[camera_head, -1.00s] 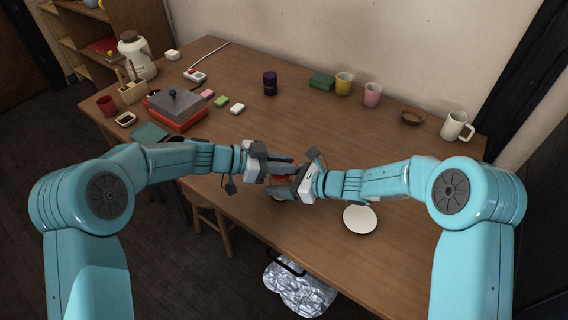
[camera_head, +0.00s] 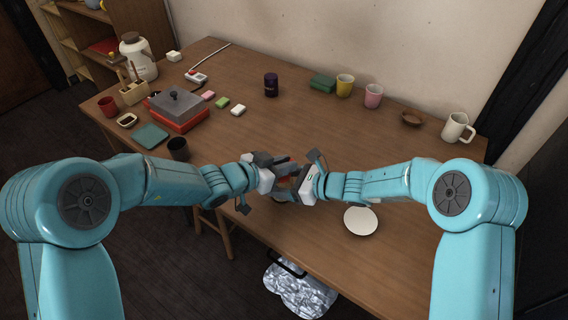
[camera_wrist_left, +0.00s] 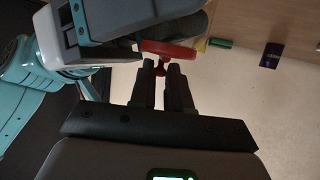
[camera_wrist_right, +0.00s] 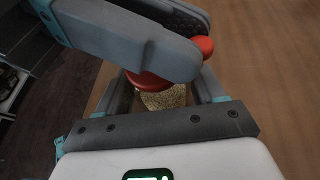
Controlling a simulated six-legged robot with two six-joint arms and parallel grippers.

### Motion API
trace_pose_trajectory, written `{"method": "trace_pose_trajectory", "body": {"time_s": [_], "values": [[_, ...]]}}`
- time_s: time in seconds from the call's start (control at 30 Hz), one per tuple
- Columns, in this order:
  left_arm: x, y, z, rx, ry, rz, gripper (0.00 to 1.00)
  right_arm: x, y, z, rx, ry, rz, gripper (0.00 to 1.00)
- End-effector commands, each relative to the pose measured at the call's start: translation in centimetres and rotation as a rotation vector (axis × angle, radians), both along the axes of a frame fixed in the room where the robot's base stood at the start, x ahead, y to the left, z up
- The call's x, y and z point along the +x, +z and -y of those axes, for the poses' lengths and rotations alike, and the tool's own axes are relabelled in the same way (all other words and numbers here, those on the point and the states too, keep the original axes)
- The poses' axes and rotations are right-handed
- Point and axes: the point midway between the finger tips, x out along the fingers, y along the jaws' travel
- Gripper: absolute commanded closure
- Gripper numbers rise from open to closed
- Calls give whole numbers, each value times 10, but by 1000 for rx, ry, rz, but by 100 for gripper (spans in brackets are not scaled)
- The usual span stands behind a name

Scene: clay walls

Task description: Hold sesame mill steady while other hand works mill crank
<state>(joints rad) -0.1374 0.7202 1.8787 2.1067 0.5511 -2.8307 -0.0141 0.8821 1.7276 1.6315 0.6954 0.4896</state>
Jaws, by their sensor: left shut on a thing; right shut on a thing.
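The sesame mill (camera_head: 286,183) is mostly hidden between my two grippers in the head view. In the right wrist view its seed-filled body (camera_wrist_right: 165,98) shows under a red top. My right gripper (camera_head: 296,183) is shut on that body, one finger on each side. My left gripper (camera_head: 283,163) reaches across the top. In the left wrist view its fingertips (camera_wrist_left: 161,68) are closed on a small red knob of the crank, by a red disc (camera_wrist_left: 168,48). A red knob (camera_wrist_right: 206,46) also shows at the left fingers in the right wrist view.
A white plate (camera_head: 360,221) lies right of the grippers. A dark cup (camera_head: 178,149) stands near the left arm. A red-based grill (camera_head: 177,110), small blocks, a dark purple can (camera_head: 271,85) and mugs are farther back. The table's middle is clear.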

Motion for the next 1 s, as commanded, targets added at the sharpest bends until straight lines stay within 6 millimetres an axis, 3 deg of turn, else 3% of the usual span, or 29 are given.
{"method": "trace_pose_trajectory", "body": {"time_s": [0.3,0.33,0.4,0.77,1.0], "values": [[1,3,0,-4,1,7,100,-1,-2,0,-4,0,-5,71],[1,3,0,-4,1,7,77,-1,-2,0,-4,0,-5,71],[1,3,0,-3,2,5,61,-1,-3,0,-4,0,-5,71],[-3,4,-5,-2,3,3,61,-1,-2,0,-4,0,-3,71],[-32,23,-41,-2,6,5,61,-1,-2,0,-4,1,-3,71]]}}
